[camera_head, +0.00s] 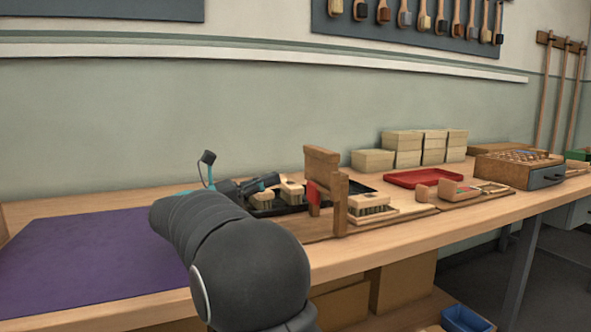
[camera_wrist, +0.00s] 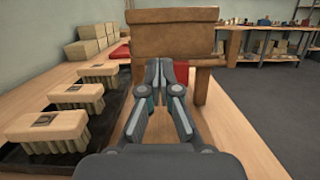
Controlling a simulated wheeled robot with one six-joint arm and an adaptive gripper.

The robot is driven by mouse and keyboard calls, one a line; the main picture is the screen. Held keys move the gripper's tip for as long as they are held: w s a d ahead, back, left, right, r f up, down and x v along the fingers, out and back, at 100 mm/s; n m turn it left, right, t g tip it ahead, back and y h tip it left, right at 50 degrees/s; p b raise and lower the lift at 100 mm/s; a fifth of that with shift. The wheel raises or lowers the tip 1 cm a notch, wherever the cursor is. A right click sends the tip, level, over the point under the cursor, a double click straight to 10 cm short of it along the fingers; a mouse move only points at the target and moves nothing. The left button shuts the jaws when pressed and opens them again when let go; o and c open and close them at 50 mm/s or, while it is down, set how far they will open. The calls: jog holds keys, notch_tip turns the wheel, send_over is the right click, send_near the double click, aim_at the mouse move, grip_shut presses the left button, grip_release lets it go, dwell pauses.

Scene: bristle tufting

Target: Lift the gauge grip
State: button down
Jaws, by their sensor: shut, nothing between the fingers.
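A wooden gauge frame with posts and a thick top block (camera_head: 321,157) stands on the bench in the head view. A red piece (camera_head: 313,193) shows between its posts. Which part is the gauge grip, I cannot tell for certain. In the wrist view the wooden top block (camera_wrist: 172,35) fills the upper middle, with the red piece (camera_wrist: 182,72) below it, partly hidden by a finger. My gripper (camera_wrist: 166,66) is shut and empty, its fingertips in front of the frame and just below the block. Whether they touch it I cannot tell.
Several bristled brush blocks (camera_wrist: 58,128) sit in a dark tray left of my gripper in the wrist view. A further brush block (camera_head: 369,206) stands right of the frame. A red tray (camera_head: 423,178) and stacked boxes (camera_head: 402,148) lie farther right. A purple mat (camera_head: 80,255) lies clear at left.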

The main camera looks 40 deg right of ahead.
jog(key=shift+w+a+r, duration=0.1)
jog(key=shift+w+a, duration=0.1)
jog(key=shift+a, duration=0.1)
jog(key=shift+d, duration=0.1)
jog(key=x, duration=1)
jog(key=shift+r+p, duration=1.45)
jog(key=shift+r, duration=0.1)
jog(key=p, duration=0.2)
send_near(311, 151)
jog(key=shift+w+a+f, duration=0.25)
jog(key=shift+a+f, duration=0.45)
jog(key=shift+f, duration=0.3)
